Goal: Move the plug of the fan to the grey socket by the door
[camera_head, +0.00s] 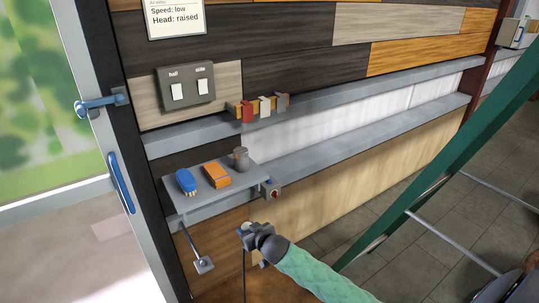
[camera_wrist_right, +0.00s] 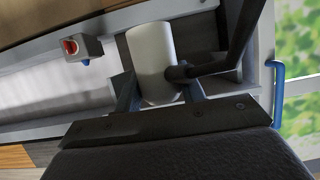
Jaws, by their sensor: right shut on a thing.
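My right gripper (camera_head: 252,233) comes in from the bottom on a green-sleeved arm. It is shut on a white plug (camera_wrist_right: 153,55), which shows as a white cylinder between the fingers in the wrist view. A dark cord (camera_wrist_right: 215,66) leaves the plug's side; in the head view it hangs down below the gripper. A small grey box (camera_head: 204,265), perhaps the grey socket, is low on the wall near the door, left of and below the gripper, apart from the plug. The fan is not recognisable. My left gripper is not in view.
A small shelf (camera_head: 215,192) holds a blue brush (camera_head: 186,181), an orange block (camera_head: 216,175) and a grey cup (camera_head: 241,158). A red-faced grey box (camera_head: 273,190) is beside it. The door (camera_head: 130,215) is at left, a green ladder (camera_head: 450,150) at right.

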